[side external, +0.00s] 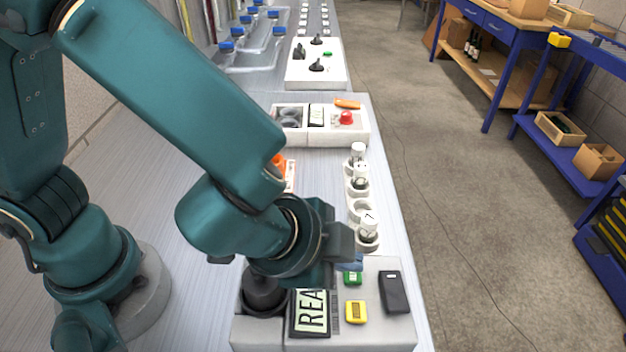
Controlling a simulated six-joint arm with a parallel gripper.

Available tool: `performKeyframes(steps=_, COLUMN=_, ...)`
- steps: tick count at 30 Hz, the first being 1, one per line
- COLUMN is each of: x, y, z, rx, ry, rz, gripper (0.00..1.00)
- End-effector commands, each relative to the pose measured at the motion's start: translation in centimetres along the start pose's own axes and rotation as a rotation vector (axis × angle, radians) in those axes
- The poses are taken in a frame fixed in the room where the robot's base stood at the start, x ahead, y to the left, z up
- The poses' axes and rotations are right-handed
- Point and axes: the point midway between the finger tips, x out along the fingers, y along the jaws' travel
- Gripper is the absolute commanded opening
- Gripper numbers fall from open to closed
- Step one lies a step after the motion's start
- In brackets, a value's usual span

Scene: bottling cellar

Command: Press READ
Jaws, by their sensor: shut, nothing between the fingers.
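A pale instrument box (375,338) stands at the near end of the bench. Its tilted display (311,313) shows large letters "REA"; my gripper covers whatever follows. On its top are a green button (352,279), a yellow button (356,312) and a black block (391,291). A blue patch (350,263) shows just behind the green button, partly covered. I cannot read a READ label on any button. My gripper (343,248) is shut and empty, low over the back of the box near the green button. Whether it touches anything is hidden.
Behind the box, small capped vials (368,224) stand in a row of white holders. Farther back are a white unit with a red button (346,118) and a white panel with black knobs (333,66). The floor right of the bench is open.

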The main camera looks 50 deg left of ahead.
Motion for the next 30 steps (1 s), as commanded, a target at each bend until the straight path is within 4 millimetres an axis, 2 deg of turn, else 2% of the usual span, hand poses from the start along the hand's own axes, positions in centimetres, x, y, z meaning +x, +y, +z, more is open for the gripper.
performKeyframes(steps=30, x=0.67, y=0.37, z=0.36, rx=0.001, ry=0.000, rz=0.000, gripper=0.00)
